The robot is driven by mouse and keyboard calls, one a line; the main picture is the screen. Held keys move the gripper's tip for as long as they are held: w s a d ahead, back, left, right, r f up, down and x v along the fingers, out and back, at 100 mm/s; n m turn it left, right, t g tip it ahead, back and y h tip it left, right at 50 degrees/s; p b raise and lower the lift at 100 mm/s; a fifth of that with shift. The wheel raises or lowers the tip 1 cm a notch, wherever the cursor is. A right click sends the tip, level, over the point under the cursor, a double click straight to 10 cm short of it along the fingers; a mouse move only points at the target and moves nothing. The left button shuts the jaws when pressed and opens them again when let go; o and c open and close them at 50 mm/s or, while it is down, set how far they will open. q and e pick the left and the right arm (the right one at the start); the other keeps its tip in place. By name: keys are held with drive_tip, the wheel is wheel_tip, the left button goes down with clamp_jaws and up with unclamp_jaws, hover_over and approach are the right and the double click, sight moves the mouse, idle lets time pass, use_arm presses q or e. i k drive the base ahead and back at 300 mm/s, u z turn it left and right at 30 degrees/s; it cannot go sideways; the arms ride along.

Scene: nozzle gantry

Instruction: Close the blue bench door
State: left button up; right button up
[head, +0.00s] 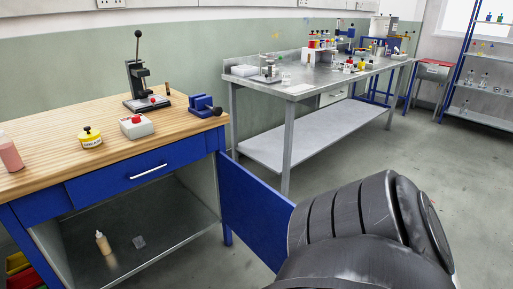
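The blue bench door (252,211) stands wide open, swung out from the right side of the blue workbench (213,137) with the wooden top. Its near edge is hidden behind a large dark grey part of my arm at the lower right. The open cabinet (150,232) below the drawer shows a grey metal floor with a small beige bottle (103,243) and a small grey piece (139,242) on it. Neither gripper shows in the head view, so I cannot see whether a finger touches the door.
On the bench top are a black lever press (141,85), a yellow-lidded jar (90,138), a white box with a red button (136,126) and a blue vise (203,105). A steel table (320,85) stands behind the door. Grey floor is open at the right.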

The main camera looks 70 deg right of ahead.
sight(260, 215)
drive_tip(key=u, duration=1.75)
drive_tip(key=k, duration=2.75)
drive_tip(key=z, duration=1.95)
drive_tip(key=i, duration=0.5)
drive_tip(key=u, duration=0.65)
drive_tip(key=k, duration=1.25)
drive_tip(key=z, duration=0.55)
drive_tip(key=i, duration=0.4)
drive_tip(key=z, duration=0.05)
